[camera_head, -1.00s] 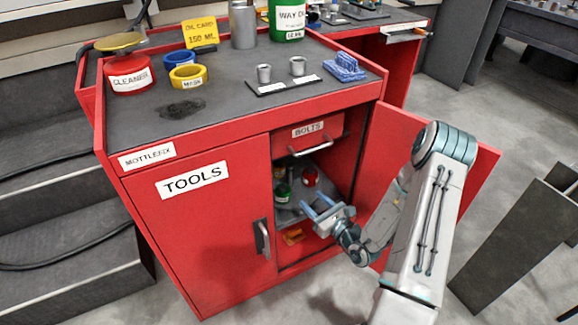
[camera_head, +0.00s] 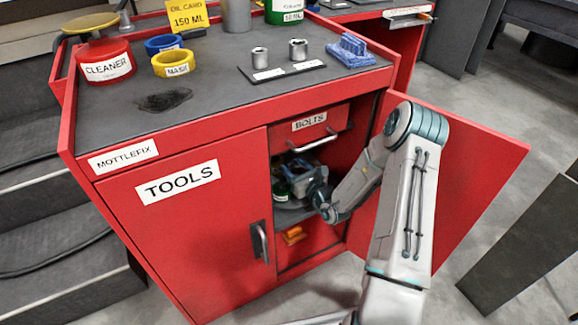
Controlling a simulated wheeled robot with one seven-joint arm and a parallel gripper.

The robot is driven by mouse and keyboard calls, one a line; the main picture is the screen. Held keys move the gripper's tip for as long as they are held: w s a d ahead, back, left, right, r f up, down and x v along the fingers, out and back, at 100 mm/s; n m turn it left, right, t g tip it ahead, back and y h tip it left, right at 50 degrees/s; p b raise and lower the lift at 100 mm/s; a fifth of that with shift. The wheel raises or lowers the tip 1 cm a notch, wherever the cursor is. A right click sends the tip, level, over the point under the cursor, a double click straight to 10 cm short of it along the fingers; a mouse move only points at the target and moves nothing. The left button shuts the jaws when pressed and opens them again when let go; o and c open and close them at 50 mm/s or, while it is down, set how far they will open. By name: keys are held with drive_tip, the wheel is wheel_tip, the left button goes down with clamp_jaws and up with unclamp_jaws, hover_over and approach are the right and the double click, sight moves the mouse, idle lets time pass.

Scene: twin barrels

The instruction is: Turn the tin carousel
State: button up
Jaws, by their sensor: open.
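The tin carousel (camera_head: 290,217) is a grey round shelf inside the open right-hand compartment of the red cabinet, below the BOLTS drawer. A green tin with a white label (camera_head: 281,189) stands on it at the left. My gripper (camera_head: 299,178) reaches into the compartment over the carousel, among the tins. Its jaws are open, but the fingertips are small and partly lost against the dark inside. The red tin is not clearly visible behind my gripper. I cannot tell whether a finger touches a tin.
The BOLTS drawer (camera_head: 311,126) is just above my gripper. The open red door (camera_head: 468,170) stands to the right of my arm, and the shut TOOLS door (camera_head: 190,235) is at left. An orange thing (camera_head: 293,236) lies below the carousel. The cabinet top holds tins, cups and a blue brush.

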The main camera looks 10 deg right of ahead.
drive_tip(key=shift+b+x, duration=0.35)
drive_tip(key=shift+x, duration=1.2)
drive_tip(key=shift+s, duration=0.1)
drive_tip(key=shift+c, duration=0.3)
